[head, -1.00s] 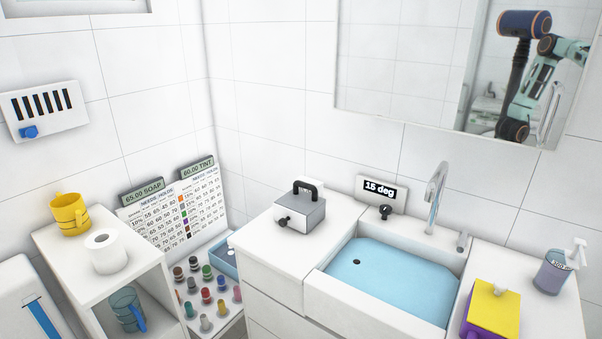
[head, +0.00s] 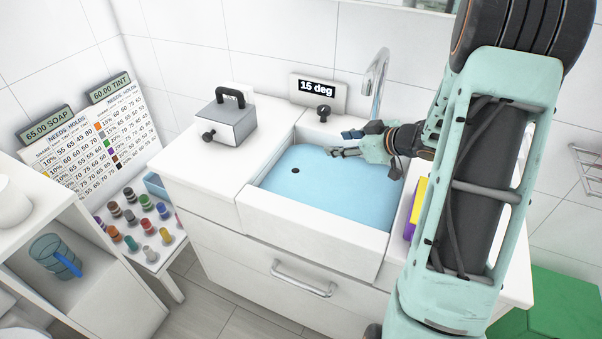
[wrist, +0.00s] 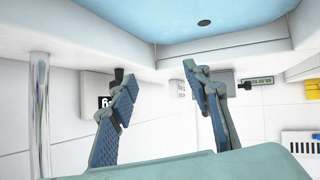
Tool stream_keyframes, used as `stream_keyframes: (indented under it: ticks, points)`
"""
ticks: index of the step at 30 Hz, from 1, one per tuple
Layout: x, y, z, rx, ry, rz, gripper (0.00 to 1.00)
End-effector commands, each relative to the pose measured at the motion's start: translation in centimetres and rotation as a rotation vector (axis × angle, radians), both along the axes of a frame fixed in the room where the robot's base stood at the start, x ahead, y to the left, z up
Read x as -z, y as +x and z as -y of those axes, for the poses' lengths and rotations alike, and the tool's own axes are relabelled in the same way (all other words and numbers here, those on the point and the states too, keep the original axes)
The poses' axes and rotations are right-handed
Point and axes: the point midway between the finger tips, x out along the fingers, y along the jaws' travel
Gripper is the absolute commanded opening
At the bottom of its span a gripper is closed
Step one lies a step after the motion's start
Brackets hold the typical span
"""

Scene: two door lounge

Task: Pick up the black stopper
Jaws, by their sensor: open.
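A small dark round spot (head: 295,170) in the light blue basin (head: 325,192) matches the black stopper. It is too small to tell a stopper from a drain opening. It also shows in the wrist view (wrist: 204,22), near the top edge. My gripper (head: 347,143) is above the back right part of the basin, to the right of the spot and apart from it. In the wrist view, my gripper's two blue padded fingers (wrist: 158,75) are spread with nothing between them.
A tap (head: 377,80) rises behind my gripper. A panel reading 15 deg (head: 318,90) with a black knob (head: 323,112) stands behind the basin. A grey box with a black handle (head: 231,122) sits on the left counter. A yellow and purple box (head: 415,208) is partly hidden by my arm.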

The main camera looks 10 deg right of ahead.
Motion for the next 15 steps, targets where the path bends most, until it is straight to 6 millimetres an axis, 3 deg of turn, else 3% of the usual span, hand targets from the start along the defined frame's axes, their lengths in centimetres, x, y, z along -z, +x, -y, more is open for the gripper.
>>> stream_keyframes:
  ticks: [1,3,6,11,15]
  points:
    - [1.0,-0.7,-2.2,-0.043,0.060,-0.017,0.45]
    - [1.3,-1.4,-4.7,-0.093,0.122,-0.032,0.45]
    - [1.7,-2.1,-6.6,-0.131,0.172,-0.045,0.45]
    - [4.0,-2.4,-7.3,-0.146,0.192,-0.052,0.45]
    - [7.0,-2.4,-7.3,-0.144,0.190,-0.052,0.45]
